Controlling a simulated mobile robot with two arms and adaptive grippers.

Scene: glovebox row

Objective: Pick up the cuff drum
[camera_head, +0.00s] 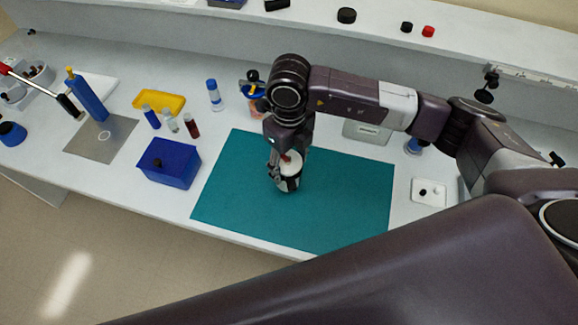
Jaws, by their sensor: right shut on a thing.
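The cuff drum (291,168) is a small white cylinder with a dark lower part and a reddish spot near its top. It is over the middle of the teal mat (340,200). My right gripper (284,168) comes down on it from above and is shut on it. The gripper and wrist hide part of the drum. I cannot tell whether the drum touches the mat or is slightly above it. My left gripper is not in view.
Left of the mat are a blue box (170,165), a yellow tray (160,101), several small vials and a metal plate (100,138) with a blue upright piece (88,97). A white dish (429,192) is at the right. The mat around the drum is clear.

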